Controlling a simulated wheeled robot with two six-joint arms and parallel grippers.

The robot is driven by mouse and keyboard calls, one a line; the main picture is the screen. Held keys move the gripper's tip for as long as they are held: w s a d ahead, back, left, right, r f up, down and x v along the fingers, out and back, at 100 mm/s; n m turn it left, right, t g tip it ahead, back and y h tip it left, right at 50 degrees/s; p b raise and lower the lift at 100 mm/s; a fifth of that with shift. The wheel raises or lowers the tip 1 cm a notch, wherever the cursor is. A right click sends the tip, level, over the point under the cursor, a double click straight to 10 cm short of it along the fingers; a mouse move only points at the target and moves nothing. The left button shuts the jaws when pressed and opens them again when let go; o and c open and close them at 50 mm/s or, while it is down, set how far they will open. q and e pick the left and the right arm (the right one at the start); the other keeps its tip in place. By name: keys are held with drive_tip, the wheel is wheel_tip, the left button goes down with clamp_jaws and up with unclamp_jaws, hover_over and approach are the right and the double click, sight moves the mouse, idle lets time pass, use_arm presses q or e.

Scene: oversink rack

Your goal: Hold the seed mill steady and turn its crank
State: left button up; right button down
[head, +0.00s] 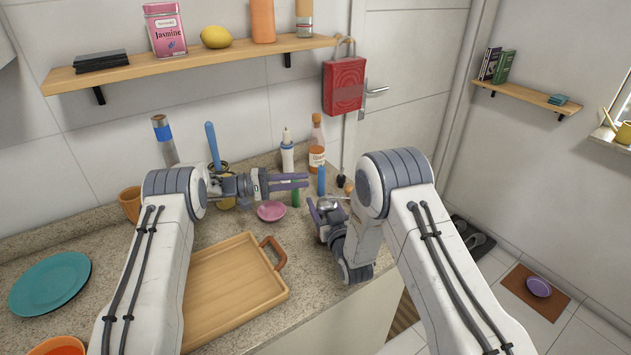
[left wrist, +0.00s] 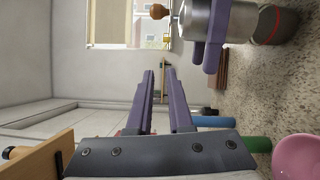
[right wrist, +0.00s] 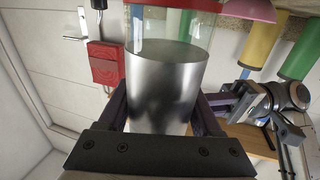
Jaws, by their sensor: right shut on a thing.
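The seed mill (head: 328,204) stands at the counter's right end in the head view. Its brushed-metal body (right wrist: 168,85) and clear section fill the middle of the right wrist view. My right gripper (head: 318,212) is shut around the metal body, one purple finger on each side. The crank's wooden knob (left wrist: 158,11) shows at the top of the left wrist view, on a thin arm from the mill; the knob (head: 348,187) also shows in the head view. My left gripper (head: 304,180) is empty, its fingers apart by a narrow gap (left wrist: 159,75), left of the mill, not touching it.
A pink bowl (head: 271,211) and a green cylinder (head: 295,194) are near my left gripper. A blue cylinder (head: 321,180) stands behind the mill. A wooden tray (head: 235,300) lies in front. Bottles (head: 317,150) stand by the wall, under a shelf (head: 200,60).

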use_arm(q)
drive_tip(key=o, duration=0.4)
drive_tip(key=m+t+y, duration=0.6)
drive_tip(key=m+t, duration=0.4)
drive_tip(key=m, duration=0.2)
approach(347, 194)
drive_tip(key=x, duration=1.1)
drive_tip(key=shift+r, duration=0.1)
clamp_jaws()
